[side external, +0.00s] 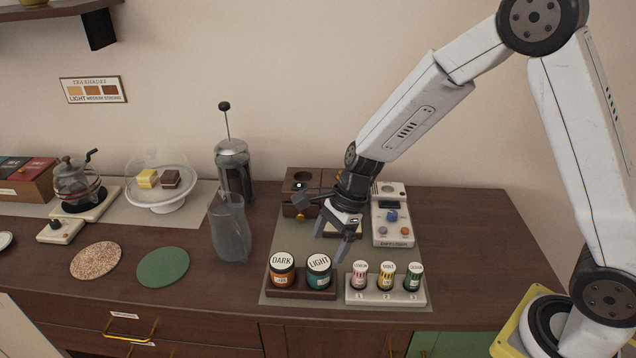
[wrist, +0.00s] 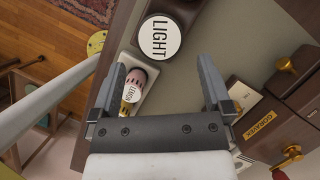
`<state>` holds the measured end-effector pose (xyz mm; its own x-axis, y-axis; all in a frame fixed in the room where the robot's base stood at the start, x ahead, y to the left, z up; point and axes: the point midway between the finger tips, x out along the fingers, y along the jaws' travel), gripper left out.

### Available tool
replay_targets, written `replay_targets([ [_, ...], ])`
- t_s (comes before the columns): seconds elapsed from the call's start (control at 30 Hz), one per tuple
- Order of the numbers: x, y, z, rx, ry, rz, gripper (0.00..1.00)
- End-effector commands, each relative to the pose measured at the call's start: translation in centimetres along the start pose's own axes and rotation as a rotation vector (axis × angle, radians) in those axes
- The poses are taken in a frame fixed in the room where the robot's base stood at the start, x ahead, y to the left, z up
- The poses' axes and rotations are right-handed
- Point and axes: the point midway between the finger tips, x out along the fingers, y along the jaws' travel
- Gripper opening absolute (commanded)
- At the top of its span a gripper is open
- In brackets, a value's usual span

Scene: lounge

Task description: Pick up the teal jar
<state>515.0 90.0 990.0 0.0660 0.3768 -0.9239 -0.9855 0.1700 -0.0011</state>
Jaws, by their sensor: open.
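The teal jar (side external: 318,281) has a white lid marked LIGHT and stands upright in a dark wooden holder (side external: 300,294) on the counter. In the wrist view, the teal jar (wrist: 160,38) shows mainly its lid, beyond the fingertips at the top. Its body is mostly hidden there. My gripper (side external: 332,244) is open and empty, pointing down above and behind the jar, with its fingers apart from it. In the wrist view, my gripper (wrist: 160,82) spans bare mat between its fingers.
An orange jar (side external: 282,278) marked DARK stands left of the teal jar. Several small striped jars (side external: 386,278) stand in a pale holder to the right. A tall glass pitcher (side external: 231,235) stands at left. A control box (side external: 393,222) and wooden boxes (side external: 301,187) stand behind.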

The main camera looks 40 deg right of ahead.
Motion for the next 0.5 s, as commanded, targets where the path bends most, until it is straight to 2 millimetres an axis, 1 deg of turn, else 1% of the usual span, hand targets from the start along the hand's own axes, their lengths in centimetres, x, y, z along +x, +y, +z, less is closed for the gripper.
replay_targets([
  [0.23,0.4,0.0,0.1,0.005,-0.002,0.002,1.0],
  [0.5,2.3,0.1,0.0,0.003,0.0,0.003,1.0],
])
